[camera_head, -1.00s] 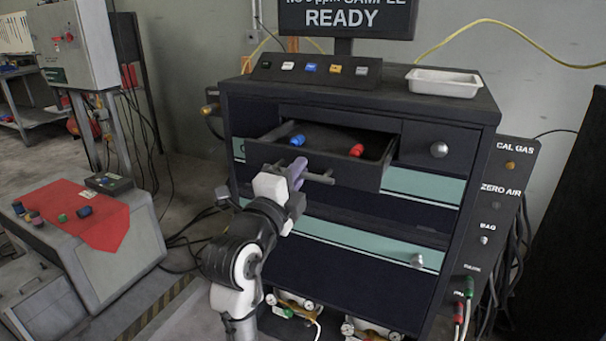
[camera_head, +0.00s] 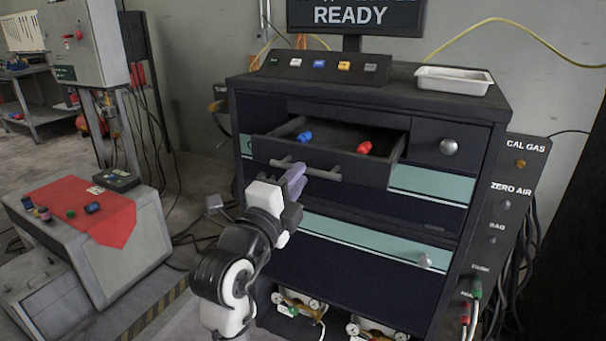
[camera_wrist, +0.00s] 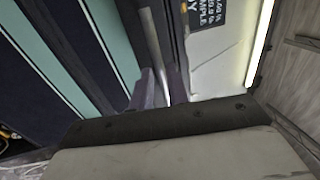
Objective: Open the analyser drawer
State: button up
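The analyser drawer (camera_head: 360,172) is the dark top-left drawer of the cabinet. It stands pulled out, with blue fittings (camera_head: 304,137) and a red fitting (camera_head: 364,147) inside. Its bar handle (camera_head: 322,173) crosses the front. My gripper (camera_head: 295,181) is in front of the handle's left half, its purple fingers slightly apart. In the wrist view, the fingers (camera_wrist: 162,88) show a gap between them, with the pale handle bar (camera_wrist: 152,45) running beyond and between them. Whether a finger touches the bar is unclear.
A closed small drawer with a round knob (camera_head: 449,147) is at right. A white tray (camera_head: 454,80) and a button panel (camera_head: 325,66) sit on the cabinet top. A grey bench with red cloth (camera_head: 110,215) stands at left. Gas bottles are below the cabinet.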

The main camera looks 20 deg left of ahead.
jog(key=s+f+b, duration=0.2)
jog(key=s, duration=0.8)
jog(key=shift+a, duration=0.2)
